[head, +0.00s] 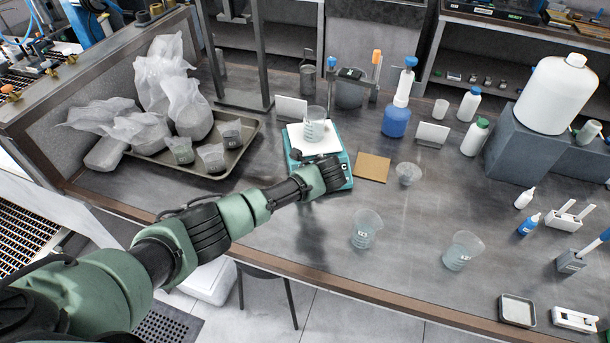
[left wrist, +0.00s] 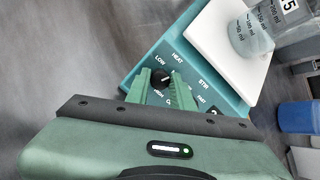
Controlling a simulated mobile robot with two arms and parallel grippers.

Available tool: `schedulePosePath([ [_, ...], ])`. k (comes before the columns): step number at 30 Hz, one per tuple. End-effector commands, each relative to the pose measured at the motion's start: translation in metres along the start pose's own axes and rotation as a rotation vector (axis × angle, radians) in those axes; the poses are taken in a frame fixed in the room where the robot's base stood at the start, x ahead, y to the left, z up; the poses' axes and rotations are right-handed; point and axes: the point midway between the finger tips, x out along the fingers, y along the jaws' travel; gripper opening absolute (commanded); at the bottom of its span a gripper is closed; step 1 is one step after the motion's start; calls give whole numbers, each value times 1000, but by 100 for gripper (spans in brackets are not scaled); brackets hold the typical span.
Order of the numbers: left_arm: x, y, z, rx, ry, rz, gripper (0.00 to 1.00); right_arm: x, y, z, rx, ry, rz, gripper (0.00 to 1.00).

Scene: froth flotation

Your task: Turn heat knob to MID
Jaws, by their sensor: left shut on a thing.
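The teal hot plate stirrer (head: 345,161) stands on the bench with a white top plate (head: 323,148). It also shows in the left wrist view (left wrist: 142,72), with LOW, HEAT and STIR lettering on its front panel. The dark heat knob (left wrist: 160,79) sits beside the LOW and HEAT labels. My left gripper (left wrist: 161,76) is shut on the knob, one green finger on each side. In the head view my left gripper (head: 330,173) covers the panel and hides the knob. The knob's exact pointer direction is too small to tell. My right gripper is not in view.
A glass beaker (head: 314,125) with liquid stands on the top plate, close to my gripper. A tan tile (head: 373,167) and a small glass dish (head: 408,173) lie to the right. Two beakers (head: 366,230) (head: 462,251) stand nearer the front. A metal tray (head: 232,163) with bags lies left.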

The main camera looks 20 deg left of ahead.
Motion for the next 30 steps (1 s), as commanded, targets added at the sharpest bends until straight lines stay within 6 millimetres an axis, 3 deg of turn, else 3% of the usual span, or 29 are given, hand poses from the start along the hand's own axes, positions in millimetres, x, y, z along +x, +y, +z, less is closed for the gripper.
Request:
schedulePosePath([
  [12, 1, 2, -2, 272, 4, -46, 0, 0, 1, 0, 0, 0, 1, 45],
  [30, 0, 3, -3, 354, 6, -61, 0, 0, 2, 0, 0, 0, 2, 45],
])
